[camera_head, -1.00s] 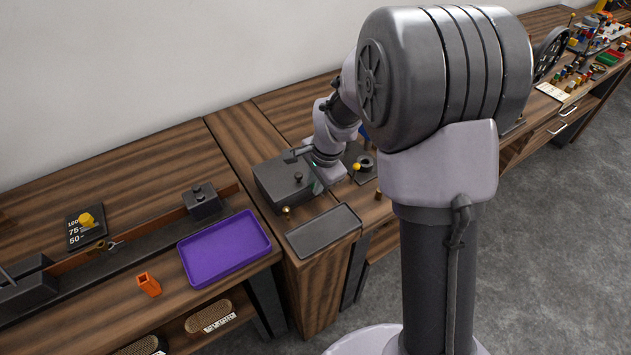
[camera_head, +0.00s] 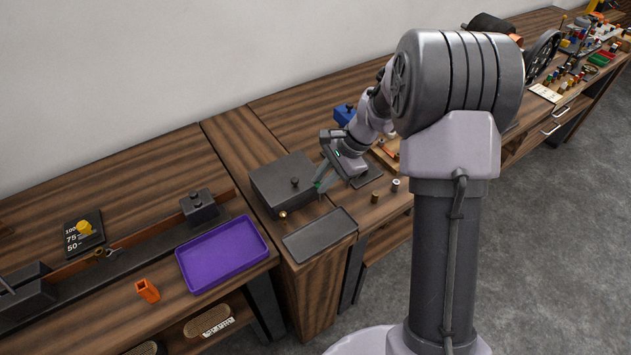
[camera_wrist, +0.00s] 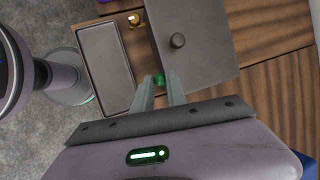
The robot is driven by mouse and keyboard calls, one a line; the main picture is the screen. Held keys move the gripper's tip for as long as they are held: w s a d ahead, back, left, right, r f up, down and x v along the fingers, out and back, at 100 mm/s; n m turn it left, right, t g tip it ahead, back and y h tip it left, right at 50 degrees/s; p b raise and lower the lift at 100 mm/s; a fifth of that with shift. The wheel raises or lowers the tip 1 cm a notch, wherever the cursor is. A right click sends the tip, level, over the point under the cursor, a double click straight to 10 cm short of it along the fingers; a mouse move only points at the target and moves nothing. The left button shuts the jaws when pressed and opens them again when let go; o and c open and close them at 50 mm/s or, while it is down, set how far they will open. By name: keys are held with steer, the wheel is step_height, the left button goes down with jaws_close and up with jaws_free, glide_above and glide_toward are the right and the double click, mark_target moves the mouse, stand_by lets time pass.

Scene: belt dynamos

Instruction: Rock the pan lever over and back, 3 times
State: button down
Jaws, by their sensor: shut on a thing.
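A dark grey box (camera_head: 275,185) with a black knob on its lid stands on the wooden bench. My gripper (camera_head: 321,182) is at the box's right side, its fingers angled down. In the wrist view my gripper (camera_wrist: 160,92) is shut on a small green knob (camera_wrist: 158,80) close against the edge of the box (camera_wrist: 200,50). The green knob appears to be the end of the pan lever; the rest of the lever is hidden. A shallow dark pan (camera_head: 320,235) lies in front of the box; it also shows in the wrist view (camera_wrist: 105,65).
A small brass knob (camera_head: 282,215) is at the box's front. A purple tray (camera_head: 222,253), an orange holder (camera_head: 147,291) and a grey block (camera_head: 199,207) are to the left. Small spools (camera_head: 395,185) stand right of my gripper. Bare wood lies behind the box.

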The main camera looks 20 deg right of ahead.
steer(key=c, duration=1.6)
jaws_free()
steer(key=shift+d, duration=0.1)
steer(key=shift+r, duration=0.1)
steer(key=p+v, duration=0.5)
steer(key=v, duration=1.2)
steer(key=shift+d, duration=0.25)
steer(key=shift+c, duration=0.2)
